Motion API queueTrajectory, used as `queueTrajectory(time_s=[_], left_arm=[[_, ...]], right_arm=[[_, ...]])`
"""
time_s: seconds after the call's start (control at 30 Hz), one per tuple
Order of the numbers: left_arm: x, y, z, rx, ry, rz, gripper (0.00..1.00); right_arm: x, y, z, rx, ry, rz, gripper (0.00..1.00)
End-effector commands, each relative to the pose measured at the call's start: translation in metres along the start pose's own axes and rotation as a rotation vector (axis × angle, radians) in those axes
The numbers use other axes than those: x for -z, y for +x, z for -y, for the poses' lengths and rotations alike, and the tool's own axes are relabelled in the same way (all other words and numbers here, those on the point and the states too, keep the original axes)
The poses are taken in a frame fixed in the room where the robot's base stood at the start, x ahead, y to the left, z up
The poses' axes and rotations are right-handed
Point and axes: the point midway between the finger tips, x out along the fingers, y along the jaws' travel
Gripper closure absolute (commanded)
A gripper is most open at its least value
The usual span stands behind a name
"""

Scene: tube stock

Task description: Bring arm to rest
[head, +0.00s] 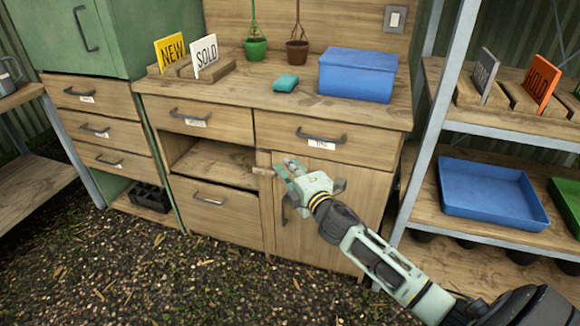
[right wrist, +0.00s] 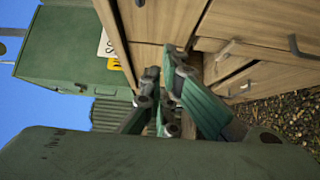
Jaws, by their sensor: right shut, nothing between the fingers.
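My right arm comes in from the lower right of the head view. Its pale green right gripper (head: 284,167) is in front of the wooden cabinet (head: 345,185), near the top left of the cabinet door, below the drawer. The gripper is shut and holds nothing. In the right wrist view its dark green fingers (right wrist: 163,75) are close together, with the cabinet fronts beyond them. I cannot tell whether the fingertips touch the wood. My left gripper is not in view.
A metal-framed shelf on the right holds a blue tray (head: 540,219). An open compartment (head: 215,160) lies left of the gripper. The gravel floor at front left is clear.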

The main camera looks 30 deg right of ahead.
Motion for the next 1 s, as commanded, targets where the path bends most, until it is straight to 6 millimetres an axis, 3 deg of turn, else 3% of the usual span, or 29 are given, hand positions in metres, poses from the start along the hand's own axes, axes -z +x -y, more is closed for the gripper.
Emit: queueTrajectory(time_s=[0.3,0.37,0.43,0.57,0.67,0.8,1.0], left_arm=[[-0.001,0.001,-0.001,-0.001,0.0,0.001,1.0],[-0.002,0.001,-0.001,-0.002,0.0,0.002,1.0],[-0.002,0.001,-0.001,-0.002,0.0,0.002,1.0],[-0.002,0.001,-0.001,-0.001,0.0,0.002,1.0],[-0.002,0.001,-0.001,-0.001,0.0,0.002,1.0],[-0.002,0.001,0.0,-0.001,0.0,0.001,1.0],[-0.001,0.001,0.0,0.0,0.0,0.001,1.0]], right_arm=[[0.0,-0.008,0.002,0.005,0.006,0.002,1.0],[0.0,-0.01,0.013,0.025,0.028,0.01,1.0],[0.0,-0.017,0.037,0.073,0.082,0.032,1.0],[0.002,-0.044,0.113,0.226,0.257,0.111,1.0],[0.008,-0.08,0.182,0.371,0.413,0.197,1.0],[0.025,-0.142,0.269,0.568,0.61,0.331,1.0],[0.061,-0.248,0.367,0.832,0.846,0.541,1.0]])
